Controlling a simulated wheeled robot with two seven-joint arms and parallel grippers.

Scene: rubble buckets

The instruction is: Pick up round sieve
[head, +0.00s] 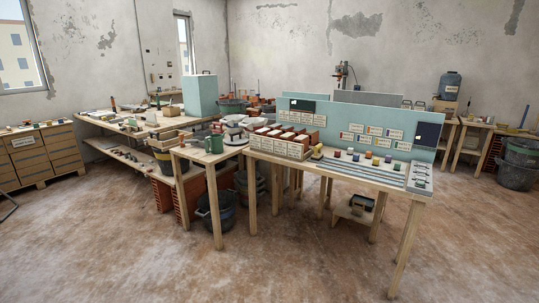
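Neither of my grippers shows in the head view. I cannot clearly tell which thing is the round sieve. Several pale, round, flat things (236,121) lie crowded together behind the small wooden table (190,153), left of the middle. A flat roundish thing (236,139) lies on that table's right part, beside a green can (214,142). These are too small to tell whether one has a mesh.
A long workbench (355,176) with a teal back panel (365,127) stands at the right, carrying a brick-coloured box rack (283,142) and small blocks. Dark buckets (217,212) sit under the small table. Another cluttered bench (128,124) stands at the left. The front floor is clear.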

